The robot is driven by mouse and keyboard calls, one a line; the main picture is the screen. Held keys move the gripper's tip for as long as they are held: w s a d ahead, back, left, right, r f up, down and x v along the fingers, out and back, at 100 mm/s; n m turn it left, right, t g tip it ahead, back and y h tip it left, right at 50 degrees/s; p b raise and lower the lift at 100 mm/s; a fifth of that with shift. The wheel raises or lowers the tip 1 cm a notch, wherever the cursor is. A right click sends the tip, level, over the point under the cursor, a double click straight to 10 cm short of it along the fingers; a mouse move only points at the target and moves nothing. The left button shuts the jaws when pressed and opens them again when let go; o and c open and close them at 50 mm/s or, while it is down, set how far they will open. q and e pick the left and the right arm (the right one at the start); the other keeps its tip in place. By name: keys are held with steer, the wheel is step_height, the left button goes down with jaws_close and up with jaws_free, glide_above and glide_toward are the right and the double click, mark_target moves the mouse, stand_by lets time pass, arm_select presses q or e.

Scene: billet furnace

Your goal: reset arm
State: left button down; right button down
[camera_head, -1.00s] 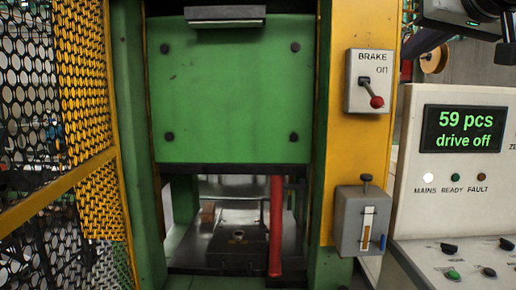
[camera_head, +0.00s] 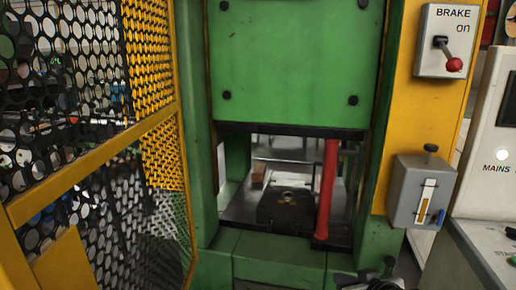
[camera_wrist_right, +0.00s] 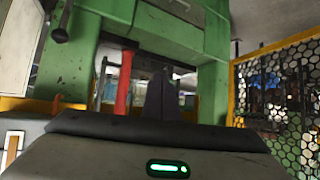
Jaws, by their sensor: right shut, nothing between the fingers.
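My right gripper (camera_head: 372,282) shows only in part at the bottom edge of the head view, low in front of the green press. In the right wrist view its dark fingers (camera_wrist_right: 161,90) are together and hold nothing, pointing toward the press frame and the red post. My left gripper is not in view.
The green press (camera_head: 295,60) has a red post (camera_head: 326,190) and a dark block (camera_head: 287,208) in its opening. A yellow mesh guard (camera_head: 150,95) stands at left. The brake box (camera_head: 445,40), reading "on", and a grey gauge box (camera_head: 420,190) are at right.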

steer(key=s+a+f, duration=0.1)
steer(key=s+f, duration=0.6)
steer(key=s, duration=0.3)
steer(key=s+a+f+g, duration=0.1)
steer(key=s+f, duration=0.6)
steer(key=s, duration=0.3)
steer(key=s+a+f+g, duration=0.1)
steer(key=s+a+f, duration=0.1)
steer(key=s+f, duration=0.5)
steer(key=s, duration=0.4)
steer(key=shift+f, duration=0.3)
